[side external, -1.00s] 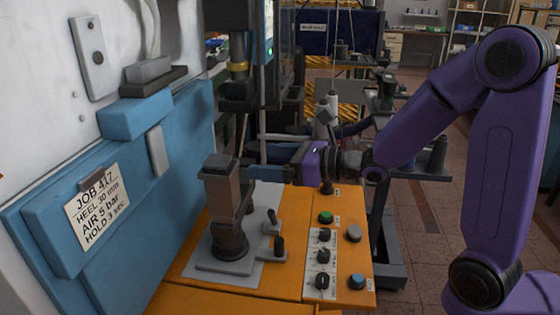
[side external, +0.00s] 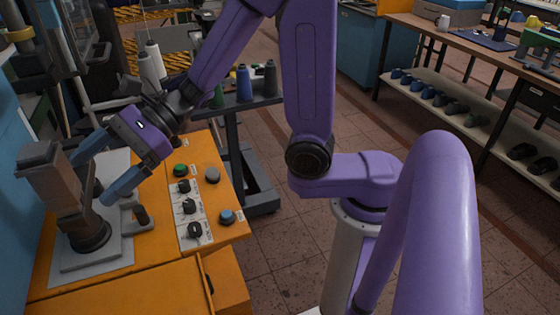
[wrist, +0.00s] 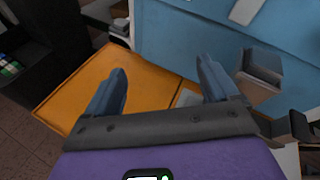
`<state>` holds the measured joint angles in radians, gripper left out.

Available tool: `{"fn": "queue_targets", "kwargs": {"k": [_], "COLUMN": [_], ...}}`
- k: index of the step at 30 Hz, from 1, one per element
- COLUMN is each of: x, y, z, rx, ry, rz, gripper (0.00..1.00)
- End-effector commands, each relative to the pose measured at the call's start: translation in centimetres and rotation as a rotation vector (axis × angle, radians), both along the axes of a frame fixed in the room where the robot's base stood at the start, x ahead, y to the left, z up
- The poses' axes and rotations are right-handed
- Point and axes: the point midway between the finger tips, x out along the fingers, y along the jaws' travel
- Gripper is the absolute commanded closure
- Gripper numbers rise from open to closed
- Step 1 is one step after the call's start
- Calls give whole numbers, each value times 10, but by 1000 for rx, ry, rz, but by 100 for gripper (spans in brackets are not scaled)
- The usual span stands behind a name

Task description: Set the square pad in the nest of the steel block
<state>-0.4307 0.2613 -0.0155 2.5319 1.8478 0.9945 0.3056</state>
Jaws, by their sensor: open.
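The steel block (side external: 68,198) stands as an upright metal post on a round dark foot, at the left of the side view. A dark square piece (side external: 42,153) caps its top; it looks like the square pad, but I cannot tell whether it is a separate part or sits in a nest. This dark cap (wrist: 263,60) also shows at the right of the wrist view. My gripper (side external: 94,178) is open, its two blue fingers spread, just right of the post. In the wrist view, the space between the fingers (wrist: 160,70) is empty.
A grey plate (side external: 92,262) carries the post and a small clamp-like fitting (side external: 141,214). The orange bench (side external: 145,272) has a panel of knobs and buttons (side external: 190,206) at right. A blue machine wall (side external: 15,185) stands close at left. Thread cones stand behind.

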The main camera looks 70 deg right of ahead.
Motion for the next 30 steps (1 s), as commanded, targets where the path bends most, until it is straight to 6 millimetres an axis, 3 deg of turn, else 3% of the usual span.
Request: {"fn": "queue_targets", "kwargs": {"k": [6,14,21,30], "x": [-53,-115,-164,-205], "y": [4,-18,-58,-121], "z": [-13,-33,-52,-71], "rx": [-157,-332,-480,-650], "ry": [-120,-291,-480,-758], "rz": [341,737,1093,1518], "gripper": [12,12,12,12]}}
